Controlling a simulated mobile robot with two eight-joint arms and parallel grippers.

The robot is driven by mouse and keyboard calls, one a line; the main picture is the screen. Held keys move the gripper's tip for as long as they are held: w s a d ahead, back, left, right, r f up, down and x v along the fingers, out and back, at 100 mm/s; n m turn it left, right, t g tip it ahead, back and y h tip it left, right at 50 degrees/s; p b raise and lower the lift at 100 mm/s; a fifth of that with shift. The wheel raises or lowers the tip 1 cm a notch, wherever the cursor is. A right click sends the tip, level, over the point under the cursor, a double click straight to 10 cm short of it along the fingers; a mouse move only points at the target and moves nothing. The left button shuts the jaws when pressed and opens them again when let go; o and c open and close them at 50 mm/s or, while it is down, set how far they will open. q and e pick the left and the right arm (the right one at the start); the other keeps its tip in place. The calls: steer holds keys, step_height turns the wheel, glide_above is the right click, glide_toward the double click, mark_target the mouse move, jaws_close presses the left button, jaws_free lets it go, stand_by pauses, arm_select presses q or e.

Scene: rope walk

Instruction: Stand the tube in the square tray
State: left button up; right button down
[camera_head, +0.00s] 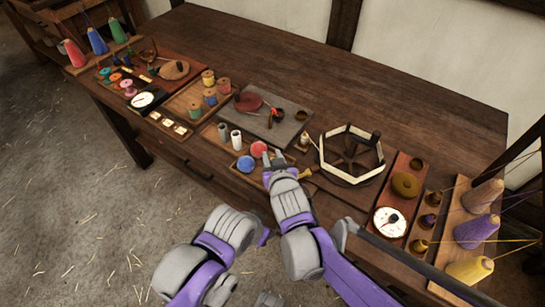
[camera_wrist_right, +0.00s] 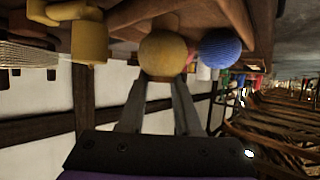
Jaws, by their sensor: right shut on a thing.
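Two small pale tubes (camera_head: 236,139) stand upright near the middle front of the table, in a shallow wooden tray (camera_head: 211,137). I cannot tell for sure which tray is the square one. My right gripper (camera_head: 274,158) is over the front edge, right of a red ball (camera_head: 258,148) and a blue ball (camera_head: 245,163). In the right wrist view its fingers close on a round yellow thing (camera_wrist_right: 162,52), with the blue ball (camera_wrist_right: 222,48) beside it. The gripper hides that yellow thing in the head view. My left arm shows low in the head view; its fingertips do not.
A tray of spools (camera_head: 190,109) and a dark slate board (camera_head: 262,126) lie behind. A white-sided hexagonal reel (camera_head: 352,153) stands right of my right gripper, and a wooden rack with cones (camera_head: 477,230) further right. The back of the table is clear.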

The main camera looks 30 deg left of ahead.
steer(key=shift+f, duration=0.2)
steer(key=c, duration=0.6)
jaws_free()
steer(key=shift+r, duration=0.1)
steer(key=shift+s+d+r, duration=0.15)
steer(key=shift+r, duration=0.15)
steer(key=p+v, duration=0.2)
steer(key=v, duration=0.9)
steer(key=shift+s+d, duration=0.15)
steer(key=shift+d, duration=0.05)
